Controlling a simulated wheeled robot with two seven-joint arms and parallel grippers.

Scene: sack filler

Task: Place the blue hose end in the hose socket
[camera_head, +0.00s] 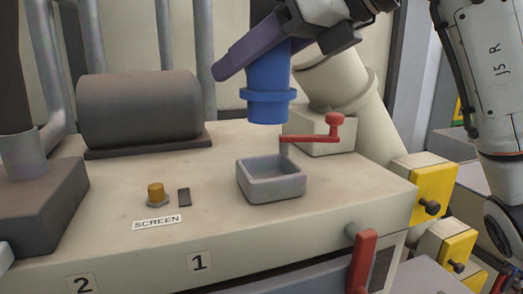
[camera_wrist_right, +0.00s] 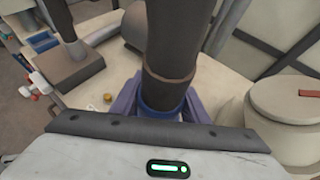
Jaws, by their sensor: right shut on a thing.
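The blue hose end (camera_head: 268,92), a blue cylinder with a wider collar low down, hangs about upright above the machine top. My right gripper (camera_head: 246,54), with purple fingers, is shut on it from the upper right. A square grey open-topped socket (camera_head: 270,181) sits on the machine top below the hose end, with a clear gap between them. In the right wrist view, the dark hose (camera_wrist_right: 172,45) rises from the blue hose end (camera_wrist_right: 160,112) between the purple fingers. The socket is hidden there. My left gripper is not in view.
A red-handled crank (camera_head: 318,130) stands just behind the socket. A dark cylinder (camera_head: 140,108) lies at the back left of the machine top (camera_head: 110,215). A brass knob (camera_head: 156,194) is left of the socket. A red lever (camera_head: 362,262) is on the front. Yellow blocks (camera_head: 436,188) are at right.

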